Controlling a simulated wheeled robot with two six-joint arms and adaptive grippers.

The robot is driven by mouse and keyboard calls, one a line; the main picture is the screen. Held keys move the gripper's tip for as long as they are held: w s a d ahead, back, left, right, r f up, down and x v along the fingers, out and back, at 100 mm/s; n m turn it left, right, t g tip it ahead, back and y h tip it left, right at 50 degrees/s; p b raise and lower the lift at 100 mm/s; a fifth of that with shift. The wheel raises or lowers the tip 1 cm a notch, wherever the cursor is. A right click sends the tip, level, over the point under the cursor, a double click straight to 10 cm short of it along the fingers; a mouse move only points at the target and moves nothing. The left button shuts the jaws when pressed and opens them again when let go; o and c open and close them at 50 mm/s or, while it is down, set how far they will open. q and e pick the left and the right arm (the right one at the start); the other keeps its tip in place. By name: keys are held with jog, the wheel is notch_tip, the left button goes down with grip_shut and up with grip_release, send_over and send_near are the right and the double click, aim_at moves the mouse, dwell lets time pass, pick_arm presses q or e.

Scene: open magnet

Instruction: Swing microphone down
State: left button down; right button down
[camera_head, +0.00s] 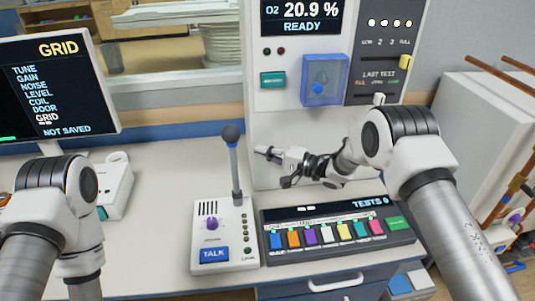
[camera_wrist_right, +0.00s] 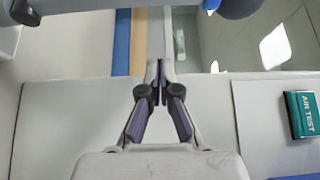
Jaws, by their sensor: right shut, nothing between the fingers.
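The microphone (camera_head: 231,134) is a dark ball on a grey stalk. It stands upright from the white desk unit with the TALK button (camera_head: 214,253). In the right wrist view, the microphone ball (camera_wrist_right: 241,6) is cut off at the top right, with its stalk running across the top. My right gripper (camera_head: 262,151) is shut and empty, just right of the upper stalk and apart from it in the head view. Its closed fingertips also show in the right wrist view (camera_wrist_right: 160,72). My left arm is at the left; its gripper is out of view.
A panel of coloured keys (camera_head: 330,232) lies right of the desk unit. The tall white cabinet behind has a teal button (camera_head: 272,80) and a blue clear-covered box (camera_head: 324,80). A GRID screen (camera_head: 55,88) and a white device (camera_head: 114,188) stand at left.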

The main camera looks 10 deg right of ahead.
aim_at(234, 164)
jog(key=a+p, duration=0.1)
jog(key=a, duration=0.1)
jog(key=a+p, duration=0.1)
jog(key=a, duration=0.3)
jog(key=shift+s+f+p, duration=0.15)
jog(key=shift+s+p, duration=0.2)
jog(key=shift+p, duration=0.05)
jog(key=shift+d, duration=0.1)
